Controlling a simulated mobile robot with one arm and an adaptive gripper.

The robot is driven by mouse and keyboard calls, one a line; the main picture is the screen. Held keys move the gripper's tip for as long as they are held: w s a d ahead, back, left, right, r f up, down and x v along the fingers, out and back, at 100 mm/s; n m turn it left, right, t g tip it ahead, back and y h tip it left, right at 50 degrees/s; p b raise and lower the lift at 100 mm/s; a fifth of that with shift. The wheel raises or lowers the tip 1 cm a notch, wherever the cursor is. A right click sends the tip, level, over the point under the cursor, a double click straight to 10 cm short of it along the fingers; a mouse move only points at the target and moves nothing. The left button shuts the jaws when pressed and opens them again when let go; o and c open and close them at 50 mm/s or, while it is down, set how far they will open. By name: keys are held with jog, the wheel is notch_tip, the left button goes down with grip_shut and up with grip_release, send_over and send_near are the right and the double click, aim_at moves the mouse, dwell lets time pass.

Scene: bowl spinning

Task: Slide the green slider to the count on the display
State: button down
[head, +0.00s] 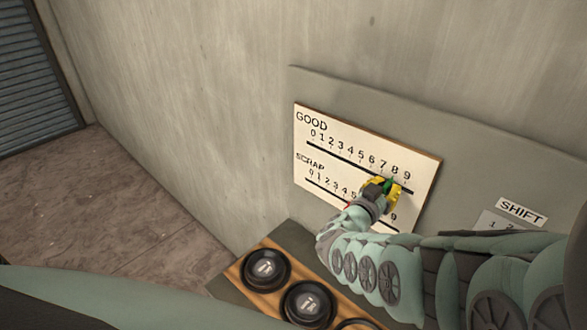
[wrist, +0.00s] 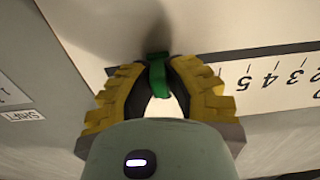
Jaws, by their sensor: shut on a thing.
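The green slider (head: 387,184) sits on the upper track, marked GOOD, of a cream scale board (head: 318,177). It is near the 7 and 8; my gripper hides the exact mark. In the wrist view the green slider (wrist: 158,75) stands between the two yellow fingers. My gripper (head: 384,190) is shut on it; the yellow fingers also show in the wrist view (wrist: 160,90). I cannot make out any display showing a count in these frames.
A second track, marked SCRAP, runs below, partly covered by my gripper and arm. A SHIFT label (head: 521,213) is on the grey panel (head: 460,170) to the right. Black round objects (head: 265,268) stand on a wooden surface below. The floor at left is clear.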

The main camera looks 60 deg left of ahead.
aim_at(370, 172)
jog(key=shift+f, duration=0.1)
dwell(0.3)
jog(key=shift+a+f+b, duration=0.1)
jog(key=shift+a+b, duration=0.2)
jog(key=shift+b, duration=0.2)
jog(key=a+b, duration=0.2)
jog(key=s+a+b, duration=0.1)
jog(key=a+b, duration=0.1)
jog(key=b, duration=0.1)
jog(key=shift+a+f, duration=0.2)
jog(key=shift+a, duration=0.1)
jog(key=shift+s+a+r+b, duration=0.1)
jog(key=shift+a+r+b, duration=0.1)
jog(key=shift+a+b, duration=0.35)
jog(key=shift+d+r, duration=0.1)
jog(key=shift+d, duration=0.05)
jog(key=c, duration=1.2)
grip_release()
jog(key=shift+c, duration=0.2)
jog(key=shift+o, duration=1.3)
jog(key=shift+s+r, duration=0.1)
jog(key=shift+s, duration=0.15)
